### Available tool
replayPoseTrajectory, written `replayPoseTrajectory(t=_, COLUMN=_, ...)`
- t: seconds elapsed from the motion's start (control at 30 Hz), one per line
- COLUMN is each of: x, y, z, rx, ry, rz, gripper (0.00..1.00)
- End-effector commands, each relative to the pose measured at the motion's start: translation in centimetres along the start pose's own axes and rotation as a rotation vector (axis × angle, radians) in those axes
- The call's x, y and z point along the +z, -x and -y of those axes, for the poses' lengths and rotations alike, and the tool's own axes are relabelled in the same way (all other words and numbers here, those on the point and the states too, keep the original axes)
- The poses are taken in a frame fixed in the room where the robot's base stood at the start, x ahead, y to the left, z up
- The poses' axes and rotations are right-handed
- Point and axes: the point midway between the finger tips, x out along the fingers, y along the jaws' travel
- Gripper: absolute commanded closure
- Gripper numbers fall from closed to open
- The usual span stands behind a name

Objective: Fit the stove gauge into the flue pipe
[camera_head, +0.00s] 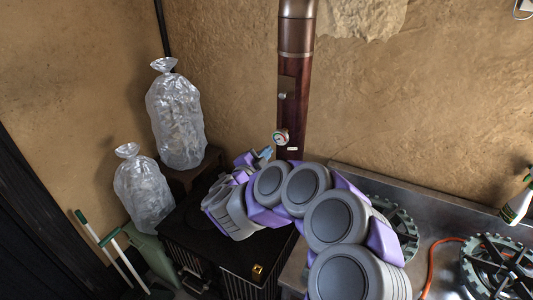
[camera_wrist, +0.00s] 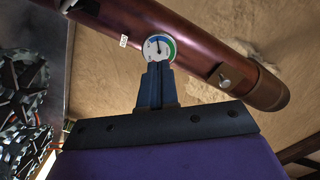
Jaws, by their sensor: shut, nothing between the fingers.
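The flue pipe (camera_head: 293,110) is a dark reddish-brown upright tube against the clay wall; it runs slanted across the wrist view (camera_wrist: 205,50). The stove gauge (camera_head: 280,136) is a small round white dial at the pipe's lower left side. In the wrist view the dial (camera_wrist: 159,46) faces me, with a green and blue band, against the pipe; its stem is hidden, so I cannot tell how deep it sits. My gripper (camera_head: 266,153) is shut and empty just below the dial. Its blue fingers (camera_wrist: 156,72) overlap the dial's lower edge in the wrist view; contact is unclear.
A black stove (camera_head: 183,237) stands below the pipe. Two clear plastic bags (camera_head: 177,115) (camera_head: 144,190) are at the left. A metal counter (camera_head: 440,215) with green-grey toothed rings (camera_head: 492,262) and an orange cord (camera_head: 431,262) is at the right. A knob (camera_wrist: 224,83) protrudes from the pipe.

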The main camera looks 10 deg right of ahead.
Motion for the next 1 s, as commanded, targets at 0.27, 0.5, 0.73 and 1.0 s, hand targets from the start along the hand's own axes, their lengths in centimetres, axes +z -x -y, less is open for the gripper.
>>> replayPoseTrajectory(t=0.27, x=-1.0, y=-0.3, z=0.1, rx=-0.007, ry=-0.004, rz=-0.036, gripper=1.00)
replayPoseTrajectory(t=0.5, x=-1.1, y=-2.5, z=0.1, rx=-0.007, ry=-0.004, rz=-0.038, gripper=1.00)
replayPoseTrajectory(t=0.73, x=-1.1, y=-4.9, z=0.2, rx=-0.009, ry=-0.005, rz=-0.039, gripper=1.00)
replayPoseTrajectory(t=1.0, x=-1.1, y=-5.7, z=0.2, rx=-0.009, ry=-0.004, rz=-0.033, gripper=1.00)
